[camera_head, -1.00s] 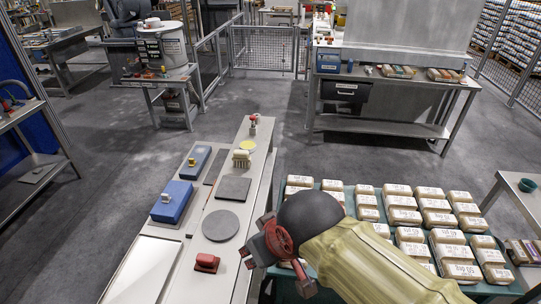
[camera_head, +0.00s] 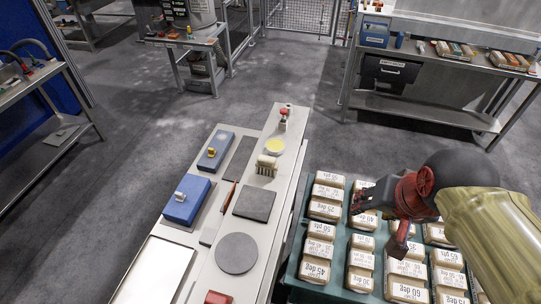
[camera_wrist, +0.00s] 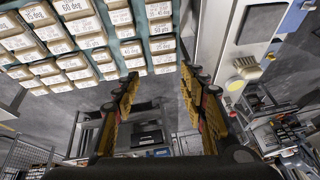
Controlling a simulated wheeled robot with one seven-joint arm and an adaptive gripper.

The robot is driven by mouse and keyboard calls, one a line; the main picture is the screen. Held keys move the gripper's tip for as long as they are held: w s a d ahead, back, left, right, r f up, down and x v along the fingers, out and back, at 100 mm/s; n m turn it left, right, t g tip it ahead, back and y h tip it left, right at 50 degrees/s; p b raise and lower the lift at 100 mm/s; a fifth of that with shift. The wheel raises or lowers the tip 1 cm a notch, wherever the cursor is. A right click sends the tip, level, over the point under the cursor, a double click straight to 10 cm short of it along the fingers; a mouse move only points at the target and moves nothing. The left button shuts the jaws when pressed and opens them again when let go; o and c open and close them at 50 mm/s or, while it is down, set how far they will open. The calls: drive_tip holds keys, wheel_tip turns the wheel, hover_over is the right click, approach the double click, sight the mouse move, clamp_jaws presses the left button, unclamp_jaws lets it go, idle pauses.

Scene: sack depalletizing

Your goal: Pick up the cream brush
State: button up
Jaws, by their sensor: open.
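The cream brush (camera_head: 267,165) stands on the light bench, bristles downward, between a yellow round disc and a dark square pad. In the wrist view the cream brush (camera_wrist: 247,67) shows at the right, outside the jaws. My gripper (camera_head: 357,200) is over the pallet of sacks, to the right of the brush and apart from it. In the wrist view my gripper (camera_wrist: 163,82) has its two fingers spread wide with nothing between them.
Labelled sacks (camera_head: 318,230) lie in rows on a green pallet (camera_head: 290,275) right of the bench (camera_head: 262,215). Blue boxes (camera_head: 187,200), a grey disc (camera_head: 237,253), a yellow disc (camera_head: 274,147) and a red-handled item (camera_head: 284,117) rest on the bench. Grey floor is free beyond.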

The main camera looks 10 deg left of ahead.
drive_tip(key=w+a+r+m+g+p, duration=0.1)
drive_tip(key=w+a+r+m+p, duration=0.35)
drive_tip(key=w, duration=0.45)
drive_tip(key=m+g+p, duration=0.4)
drive_tip(key=m+p, duration=0.9)
drive_tip(key=p, duration=0.1)
hover_over(267, 158)
drive_tip(key=shift+n, duration=0.25)
drive_tip(key=f, duration=1.1)
drive_tip(key=shift+w+a+f, duration=0.2)
drive_tip(key=shift+w+f, duration=0.1)
drive_tip(key=shift+s+d+f+p, duration=0.1)
drive_tip(key=shift+f+p, duration=0.4)
drive_tip(key=shift+f, duration=1.4)
drive_tip(key=shift+s+f+p, duration=0.1)
drive_tip(key=shift+f+p, duration=0.35)
drive_tip(key=shift+f, duration=1.45)
drive_tip(key=c, duration=0.3)
drive_tip(key=c, duration=0.7)
clamp_jaws()
